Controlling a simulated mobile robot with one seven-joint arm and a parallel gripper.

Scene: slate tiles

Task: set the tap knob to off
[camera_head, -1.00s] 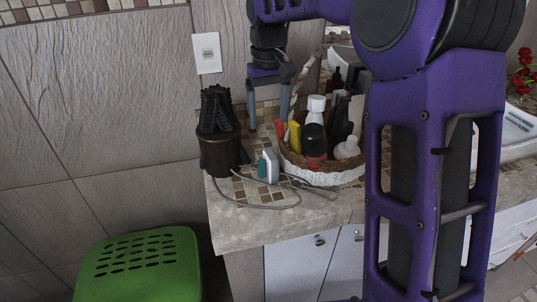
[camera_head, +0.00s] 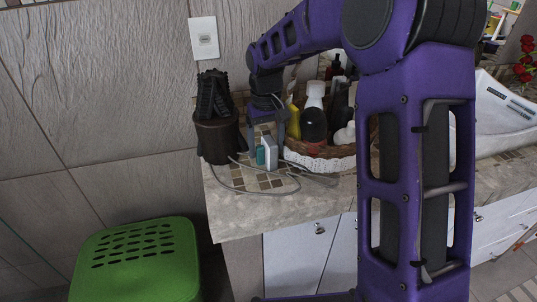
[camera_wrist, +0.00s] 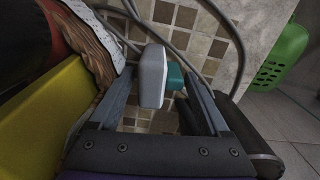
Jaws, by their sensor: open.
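I cannot make out a tap or its knob in either view. A white sink basin (camera_head: 505,108) shows at the right of the head view, partly hidden by my arm. My gripper (camera_head: 265,148) points down over the left part of the counter, beside the basket. Its fingers are apart in the wrist view (camera_wrist: 160,80). A small white block (camera_wrist: 152,75) and a teal block (camera_wrist: 175,76) stand between or just beyond the fingers. I cannot tell whether the fingers touch them.
A wicker basket (camera_head: 325,163) with several bottles stands close right of my gripper. A dark brown container (camera_head: 218,140) stands close left. A grey cable (camera_head: 245,192) loops over the counter (camera_head: 235,223). A green perforated bin (camera_head: 137,268) stands below left.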

